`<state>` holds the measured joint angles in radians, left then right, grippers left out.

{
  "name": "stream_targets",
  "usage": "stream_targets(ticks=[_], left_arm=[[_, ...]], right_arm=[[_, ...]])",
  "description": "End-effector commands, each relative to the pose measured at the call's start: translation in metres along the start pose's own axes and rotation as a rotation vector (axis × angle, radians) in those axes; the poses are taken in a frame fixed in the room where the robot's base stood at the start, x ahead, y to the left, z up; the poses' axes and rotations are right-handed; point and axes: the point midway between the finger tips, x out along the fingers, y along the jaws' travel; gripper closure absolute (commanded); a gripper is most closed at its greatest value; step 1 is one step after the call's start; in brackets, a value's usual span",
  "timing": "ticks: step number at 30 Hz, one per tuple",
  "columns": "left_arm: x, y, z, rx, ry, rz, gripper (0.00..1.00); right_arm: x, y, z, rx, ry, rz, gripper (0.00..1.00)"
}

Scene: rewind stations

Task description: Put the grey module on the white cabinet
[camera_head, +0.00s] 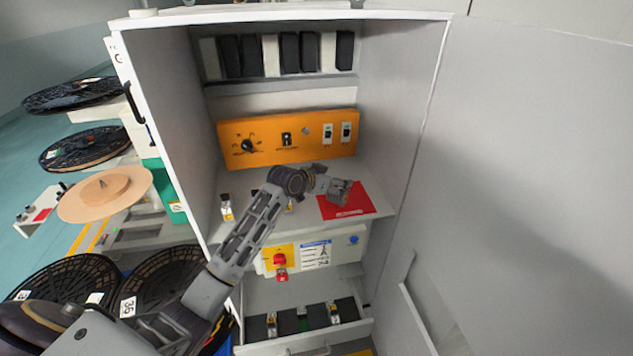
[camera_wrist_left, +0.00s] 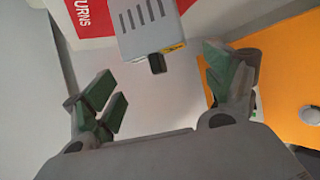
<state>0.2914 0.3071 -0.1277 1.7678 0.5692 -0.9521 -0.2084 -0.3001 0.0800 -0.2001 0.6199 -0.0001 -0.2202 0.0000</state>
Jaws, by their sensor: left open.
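The grey module (camera_wrist_left: 150,28), a light box with vent slots, a small yellow label and a dark connector, is at the top of the left wrist view, overlapping the red mat (camera_wrist_left: 85,15). My left gripper (camera_wrist_left: 165,88) is open with green-padded fingers apart; the module lies just beyond the fingertips, untouched. In the head view the gripper (camera_head: 328,186) reaches inside the open white cabinet (camera_head: 165,95), above its middle shelf. There the red mat (camera_head: 362,203) lies on the shelf, and gripper and module are hard to tell apart. My right gripper is out of view.
An orange control panel (camera_head: 285,150) stands behind the shelf, close to my gripper. Small modules, one at the shelf's left (camera_head: 227,207), stand nearby. A red switch (camera_head: 281,266) is below. An open drawer (camera_head: 300,335) is at the bottom. Black reels (camera_head: 85,147) are at left.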

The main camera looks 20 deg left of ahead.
Motion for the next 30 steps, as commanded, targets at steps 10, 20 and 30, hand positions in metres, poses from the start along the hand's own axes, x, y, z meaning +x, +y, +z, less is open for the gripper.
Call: stream_targets(ticks=[10, 20, 30], left_arm=[[-0.031, 0.0, 0.002, 0.002, -0.001, -0.001, 0.15], [-0.065, 0.0, 0.002, 0.003, 0.0, 0.0, 0.15], [-0.1, 0.0, 0.002, 0.001, -0.001, 0.0, 0.15]], right_arm=[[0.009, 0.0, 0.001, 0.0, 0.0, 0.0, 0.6], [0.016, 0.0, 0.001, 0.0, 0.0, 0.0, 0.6], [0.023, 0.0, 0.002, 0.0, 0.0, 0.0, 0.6]])
